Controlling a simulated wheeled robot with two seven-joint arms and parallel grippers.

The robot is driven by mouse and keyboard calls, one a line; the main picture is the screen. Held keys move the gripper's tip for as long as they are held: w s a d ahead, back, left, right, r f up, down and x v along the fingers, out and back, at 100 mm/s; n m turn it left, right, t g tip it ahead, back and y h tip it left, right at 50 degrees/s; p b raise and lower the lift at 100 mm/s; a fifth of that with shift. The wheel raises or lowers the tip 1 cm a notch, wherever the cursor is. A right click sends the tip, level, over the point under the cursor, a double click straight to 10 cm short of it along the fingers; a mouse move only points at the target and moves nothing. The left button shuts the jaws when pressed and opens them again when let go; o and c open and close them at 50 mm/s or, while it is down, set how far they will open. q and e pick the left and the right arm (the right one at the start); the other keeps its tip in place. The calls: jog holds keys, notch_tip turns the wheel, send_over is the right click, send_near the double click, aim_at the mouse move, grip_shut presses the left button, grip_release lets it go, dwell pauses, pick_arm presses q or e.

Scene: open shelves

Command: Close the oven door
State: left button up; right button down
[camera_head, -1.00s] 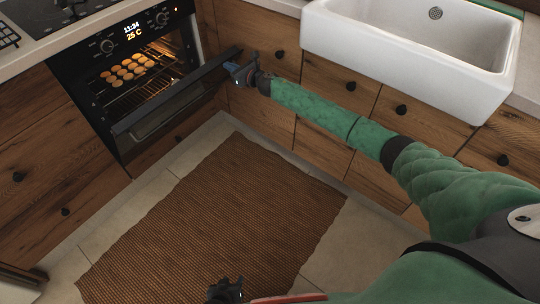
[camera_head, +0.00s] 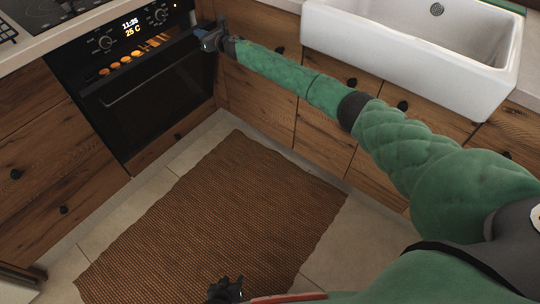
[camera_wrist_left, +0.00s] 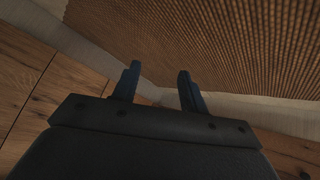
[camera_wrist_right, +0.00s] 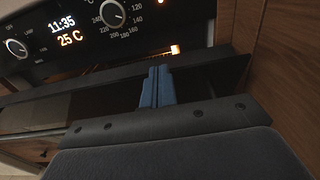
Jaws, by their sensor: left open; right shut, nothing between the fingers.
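The oven door (camera_head: 150,105) is a dark glass panel, tilted slightly out from the black oven (camera_head: 110,45). A narrow gap along its top shows lit round cookies (camera_head: 122,66) inside. My right gripper (camera_head: 208,40) is shut and empty at the door's upper right corner. In the right wrist view its blue fingers (camera_wrist_right: 158,86) are together against or just in front of the door's top edge; contact is hard to tell. My left gripper (camera_head: 225,288) is low over the floor at the bottom of the head view. In the left wrist view its fingers (camera_wrist_left: 157,84) are apart and empty.
A brown woven mat (camera_head: 215,215) covers the floor before the oven. Wooden drawers (camera_head: 265,95) and a white sink (camera_head: 410,45) stand to the right. More drawers (camera_head: 50,150) stand left of the oven.

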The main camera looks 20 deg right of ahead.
aim_at(191, 30)
jog(key=shift+w+a+r+b, duration=0.25)
jog(key=shift+w+a+b, duration=0.15)
jog(key=shift+w+a, duration=0.25)
jog(key=shift+w+a+r+b, duration=0.2)
jog(key=shift+w+a+b, duration=0.2)
jog(key=shift+w, duration=0.35)
jog(key=shift+w+a+r+b, duration=0.25)
jog(key=shift+w+a+b, duration=0.1)
jog(key=shift+w+a, duration=0.3)
pick_arm(q)
jog(key=w+d+r+t+b, duration=0.1)
jog(key=w+r+t, duration=0.3)
jog(key=w+r, duration=0.3)
jog(key=shift+w+r+h, duration=0.4)
jog(key=shift+w, duration=0.5)
pick_arm(e)
jog(key=shift+w+a+r, duration=0.15)
jog(key=shift+w+a, duration=0.1)
jog(key=shift+w, duration=0.25)
jog(key=shift+w+a+r, duration=0.1)
jog(key=shift+w+a, duration=0.15)
jog(key=shift+w, duration=0.2)
